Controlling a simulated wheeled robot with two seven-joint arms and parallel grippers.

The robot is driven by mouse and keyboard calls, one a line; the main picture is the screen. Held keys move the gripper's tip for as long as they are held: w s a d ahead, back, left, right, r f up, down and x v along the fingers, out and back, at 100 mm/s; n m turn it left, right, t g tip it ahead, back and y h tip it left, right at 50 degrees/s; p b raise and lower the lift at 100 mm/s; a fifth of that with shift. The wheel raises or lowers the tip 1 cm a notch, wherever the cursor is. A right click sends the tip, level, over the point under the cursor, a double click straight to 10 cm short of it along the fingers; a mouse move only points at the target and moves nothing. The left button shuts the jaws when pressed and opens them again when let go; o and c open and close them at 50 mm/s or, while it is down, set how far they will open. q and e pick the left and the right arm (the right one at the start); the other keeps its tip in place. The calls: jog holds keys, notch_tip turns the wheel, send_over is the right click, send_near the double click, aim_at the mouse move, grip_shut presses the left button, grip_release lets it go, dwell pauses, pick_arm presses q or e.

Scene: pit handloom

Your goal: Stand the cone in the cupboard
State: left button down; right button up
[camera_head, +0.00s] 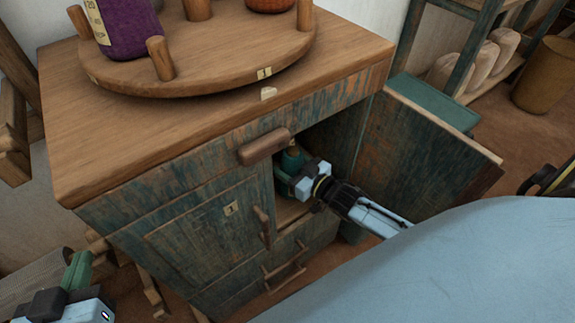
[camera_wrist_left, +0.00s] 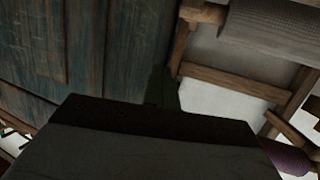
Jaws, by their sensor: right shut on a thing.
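The cupboard (camera_head: 205,215) is a worn teal-and-brown wooden cabinet. Its right-hand compartment is open, with its door (camera_head: 420,155) swung out to the right.
A round wooden stand (camera_head: 210,75) with pegs and a purple cone (camera_head: 130,28) sits on the cupboard top. A wooden knob (camera_head: 265,146) juts out above the opening. A rack with pale rolls (camera_head: 480,65) and a brown bin (camera_head: 545,75) stand at the back right.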

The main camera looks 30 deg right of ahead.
pick_arm(q)
jog(key=shift+r, duration=0.15)
pick_arm(e)
jog(key=shift+f, duration=0.15)
jog(key=o, duration=1.1)
pick_arm(q)
jog(key=shift+w+d+r+t, duration=0.1)
jog(key=shift+w+r+t, duration=0.05)
jog(key=shift+r+t, duration=0.2)
